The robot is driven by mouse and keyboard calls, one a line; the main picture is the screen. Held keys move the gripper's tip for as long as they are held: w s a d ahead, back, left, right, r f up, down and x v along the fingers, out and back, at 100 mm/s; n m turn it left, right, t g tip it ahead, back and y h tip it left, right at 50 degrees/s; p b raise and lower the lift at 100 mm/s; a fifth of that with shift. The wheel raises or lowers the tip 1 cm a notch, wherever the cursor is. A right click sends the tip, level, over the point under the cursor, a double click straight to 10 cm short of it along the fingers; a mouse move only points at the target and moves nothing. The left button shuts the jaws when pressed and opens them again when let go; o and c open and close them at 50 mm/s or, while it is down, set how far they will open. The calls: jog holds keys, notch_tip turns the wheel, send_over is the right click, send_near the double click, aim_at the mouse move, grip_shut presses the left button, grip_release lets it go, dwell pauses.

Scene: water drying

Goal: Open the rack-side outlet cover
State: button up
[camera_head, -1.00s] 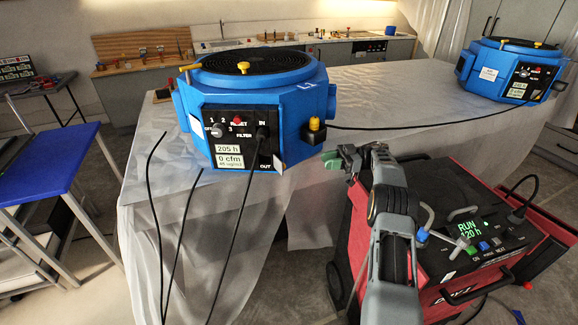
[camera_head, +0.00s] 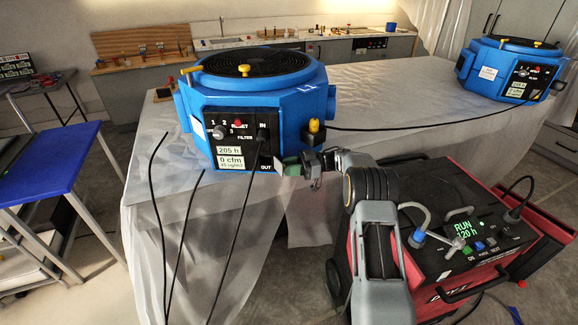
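The near blue air machine (camera_head: 318,100) stands on the sheet-covered table, with a black front panel reading 205 h and 0 cfm. A small pale flap (camera_head: 279,168), which looks like an outlet cover, sits at the panel's lower right edge beside the OUT label (camera_head: 266,167). My gripper (camera_head: 290,165) is at this corner, its green-tipped fingers at or very close to the flap. The fingers partly hide the flap, so I cannot tell contact, how far it stands open, or whether the fingers are shut. A black cable is plugged in at IN above.
A red and black cart (camera_head: 470,262) showing RUN 120 h stands right of my arm. A second blue machine (camera_head: 487,68) is at the table's far right. Black cables hang over the table's front edge. A blue-topped stand (camera_head: 45,172) is at left.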

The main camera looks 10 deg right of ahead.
jog(key=shift+a, duration=0.15)
jog(key=shift+c, duration=0.5)
grip_shut()
jog(key=shift+w+n+g+b, duration=0.2)
jog(key=shift+n+g, duration=0.15)
jog(key=shift+g, duration=0.2)
jog(key=shift+w+n+g+b, duration=0.2)
jog(key=shift+n+g, duration=0.15)
jog(key=shift+g, duration=0.2)
jog(key=shift+o, duration=0.5)
grip_release()
jog(key=shift+s, duration=0.1)
jog(key=shift+d, duration=0.2)
